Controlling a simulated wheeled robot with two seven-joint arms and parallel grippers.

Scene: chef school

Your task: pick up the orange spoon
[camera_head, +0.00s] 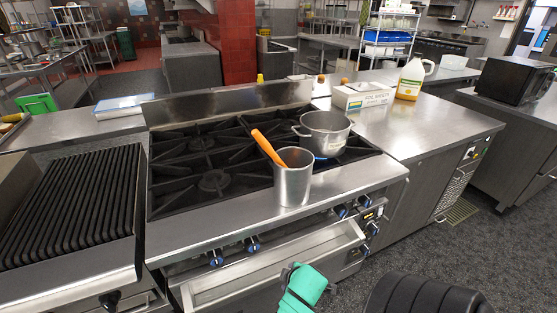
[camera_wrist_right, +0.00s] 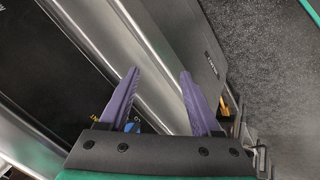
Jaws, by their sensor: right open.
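The orange spoon (camera_head: 265,146) leans to the left in a tall metal container (camera_head: 292,184), with its upper part sticking out above the rim. Its lower part is hidden inside. The container stands at the front edge of the stove (camera_head: 325,187). The green part of my right arm shows at the bottom of the head view, below and in front of the stove, apart from the spoon. In the right wrist view my right gripper (camera_wrist_right: 159,73) has its two purple fingers spread, with nothing between them. The spoon is not in that view. My left gripper is not in view.
A metal pot (camera_head: 324,136) stands on the burners just behind the container. A long metal drawer or tray (camera_head: 275,265) juts out below the stove knobs. A ridged grill (camera_head: 75,205) is at left. A white box (camera_head: 362,96) and yellow jug (camera_head: 410,80) stand on the right counter, whose front is clear.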

